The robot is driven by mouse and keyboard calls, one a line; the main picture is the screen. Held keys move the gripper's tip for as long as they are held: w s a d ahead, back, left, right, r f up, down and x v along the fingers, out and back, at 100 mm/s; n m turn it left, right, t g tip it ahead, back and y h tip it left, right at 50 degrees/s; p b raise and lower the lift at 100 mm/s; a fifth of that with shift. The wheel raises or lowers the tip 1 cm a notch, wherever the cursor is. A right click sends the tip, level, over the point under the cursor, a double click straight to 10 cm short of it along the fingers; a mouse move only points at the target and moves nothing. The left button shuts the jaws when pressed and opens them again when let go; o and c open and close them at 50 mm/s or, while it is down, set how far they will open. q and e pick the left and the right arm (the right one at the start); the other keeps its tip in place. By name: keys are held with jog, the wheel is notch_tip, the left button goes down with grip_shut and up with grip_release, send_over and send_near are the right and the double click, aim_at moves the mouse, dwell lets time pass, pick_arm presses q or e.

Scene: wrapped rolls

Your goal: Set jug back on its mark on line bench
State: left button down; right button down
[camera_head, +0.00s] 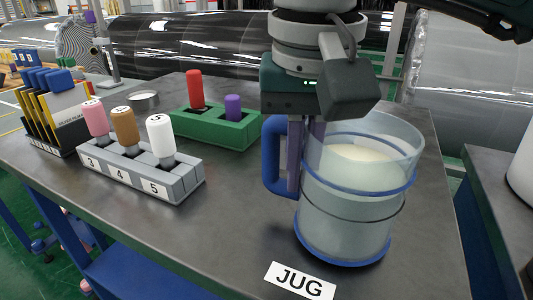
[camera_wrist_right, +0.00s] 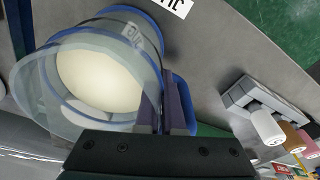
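The jug (camera_head: 348,222) is a clear, upright vessel with blue rings, a blue handle (camera_head: 272,155) on its left and pale contents inside. It stands at or just above the line bench, directly behind the JUG label (camera_head: 300,282); I cannot tell whether its base touches. My right gripper (camera_head: 304,160) points down at the handle, its purple fingers close together and shut on it. The jug also shows in the right wrist view (camera_wrist_right: 125,30), with the fingers (camera_wrist_right: 163,112) at the handle. The contact is partly hidden. My left gripper is not in view.
A grey rack (camera_head: 190,188) with pink, brown and white bottles stands left. Behind it are a green rack (camera_head: 220,129) with red and purple pieces and a small round tin (camera_head: 144,99). A second bench (camera_head: 492,185) lies right, across a gap. The front middle is clear.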

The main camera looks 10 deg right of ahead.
jog(key=shift+f, duration=0.1)
jog(key=shift+f, duration=0.1)
jog(key=shift+f, duration=0.1)
jog(key=c, duration=1)
grip_release()
jog(key=shift+c, duration=0.2)
jog(key=shift+r, duration=0.45)
jog(key=r, duration=0.3)
jog(key=s+r, duration=0.1)
jog(key=r, duration=0.7)
jog(key=shift+s+a+r, duration=0.1)
jog(key=shift+s+a, duration=0.05)
jog(key=shift+s, duration=0.2)
jog(key=shift+a, duration=0.1)
